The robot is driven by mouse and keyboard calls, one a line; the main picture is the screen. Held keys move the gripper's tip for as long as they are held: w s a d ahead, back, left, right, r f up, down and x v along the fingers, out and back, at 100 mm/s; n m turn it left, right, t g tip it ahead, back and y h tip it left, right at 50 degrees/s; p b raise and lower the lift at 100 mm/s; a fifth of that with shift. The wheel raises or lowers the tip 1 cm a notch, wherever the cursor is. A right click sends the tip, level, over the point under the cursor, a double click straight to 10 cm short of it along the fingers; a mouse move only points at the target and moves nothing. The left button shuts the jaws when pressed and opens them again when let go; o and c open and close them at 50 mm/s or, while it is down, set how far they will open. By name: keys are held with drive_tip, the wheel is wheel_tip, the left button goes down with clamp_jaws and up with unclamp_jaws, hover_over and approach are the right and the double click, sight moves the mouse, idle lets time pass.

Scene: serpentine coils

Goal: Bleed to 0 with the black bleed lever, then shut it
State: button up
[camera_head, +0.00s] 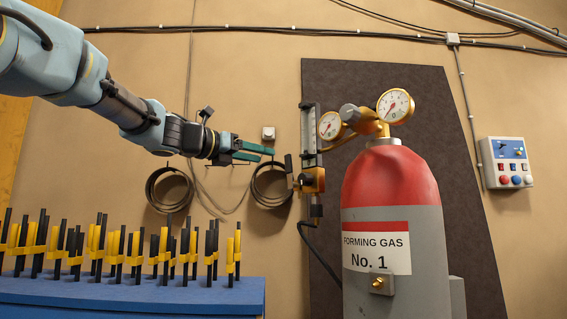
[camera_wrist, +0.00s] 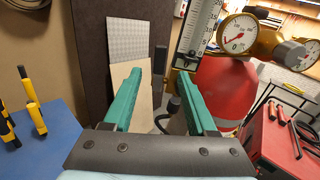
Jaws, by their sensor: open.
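My gripper (camera_head: 262,153) is open and empty, its green fingers pointing right toward the flowmeter (camera_head: 309,130) on the dark panel. A small black lever (camera_head: 289,163) stands upright at the left of the brass valve block (camera_head: 313,180) under the flowmeter. In the wrist view a black upright bar, probably this lever (camera_wrist: 160,60), shows between and beyond the fingertips (camera_wrist: 159,80), apart from them. Two brass gauges, a left one (camera_head: 330,125) and a right one (camera_head: 396,105), sit above the cylinder.
The red-topped forming gas cylinder (camera_head: 392,190) stands right of the valve block. A black hose (camera_head: 318,250) hangs below the block. A blue rack (camera_head: 130,294) with several yellow-black pieces is below my arm. Coils (camera_head: 170,189) hang on the wall. A control box (camera_head: 508,163) is far right.

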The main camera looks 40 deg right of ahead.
sight(286, 161)
drive_tip(key=d+p, duration=0.2)
drive_tip(key=d, duration=0.7)
drive_tip(key=shift+p, duration=0.3)
drive_tip(key=shift+f, duration=0.1)
clamp_jaws()
idle(0.9)
